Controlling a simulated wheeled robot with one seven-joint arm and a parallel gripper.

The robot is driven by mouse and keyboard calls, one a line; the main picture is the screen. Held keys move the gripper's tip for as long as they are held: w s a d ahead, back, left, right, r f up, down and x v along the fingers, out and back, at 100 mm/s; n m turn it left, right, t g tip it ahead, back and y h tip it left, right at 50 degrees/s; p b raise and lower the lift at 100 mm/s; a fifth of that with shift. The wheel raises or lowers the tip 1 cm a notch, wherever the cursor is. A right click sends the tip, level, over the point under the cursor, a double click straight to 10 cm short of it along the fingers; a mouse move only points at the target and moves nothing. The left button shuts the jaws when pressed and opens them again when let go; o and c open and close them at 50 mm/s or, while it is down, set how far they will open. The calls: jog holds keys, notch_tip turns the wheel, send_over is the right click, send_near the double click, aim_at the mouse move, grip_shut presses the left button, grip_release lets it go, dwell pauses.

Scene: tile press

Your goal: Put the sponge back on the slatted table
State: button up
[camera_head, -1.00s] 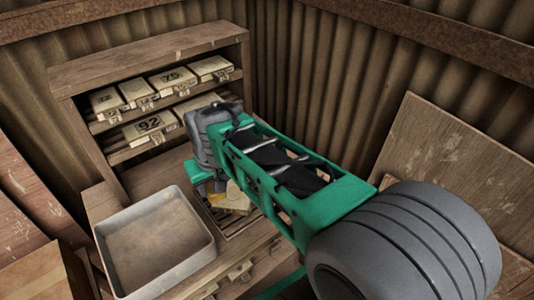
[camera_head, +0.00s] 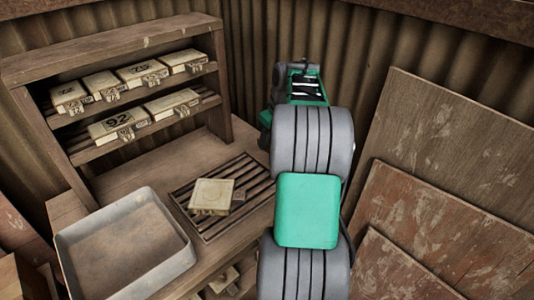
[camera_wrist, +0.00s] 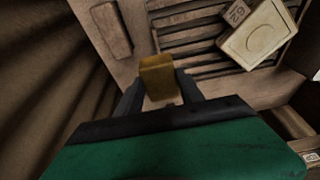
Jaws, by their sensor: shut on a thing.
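The sponge (camera_wrist: 158,66) is a small yellow-brown block in the wrist view. My gripper (camera_wrist: 160,90) is shut on it, with one dark finger on each side. The slatted table (camera_head: 243,172) is a dark wooden grid on the bench; its slats (camera_wrist: 190,42) also show beyond the sponge in the wrist view. A pale square tile block (camera_head: 211,196) with a small tag lies on the slats. In the head view my arm hides the gripper and sponge, which are to the right of the slatted table. The sponge's height above the bench is unclear.
An empty-looking grey tray (camera_head: 125,245) stands left of the slats. A wooden shelf (camera_head: 120,40) with several tagged blocks stands behind. Leaning boards (camera_head: 440,165) and corrugated walls bound the right and back. Slats beside the tile block are bare.

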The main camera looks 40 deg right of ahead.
jog(key=w+d+f+p, duration=0.1)
jog(key=w+d+f, duration=0.1)
jog(key=w, duration=0.1)
jog(key=w+d+f+p, duration=0.1)
jog(key=w+d+f, duration=0.2)
jog(key=w+d+f+p, duration=0.1)
jog(key=w+d+f, duration=0.1)
jog(key=w+f, duration=0.1)
jog(key=shift+w+d+f, duration=0.15)
jog(key=shift+w+f, duration=0.1)
jog(key=shift+w, duration=0.15)
jog(key=shift+w+d+f, duration=0.1)
jog(key=shift+f, duration=0.15)
jog(key=shift+s+p+x, duration=0.2)
jog(key=shift+p+x, duration=0.15)
jog(key=shift+x, duration=0.5)
jog(key=shift+s+p+x, duration=0.15)
jog(key=shift+p+x, duration=0.2)
jog(key=shift+x, duration=0.5)
jog(key=shift+f, duration=0.2)
jog(key=o, duration=1.3)
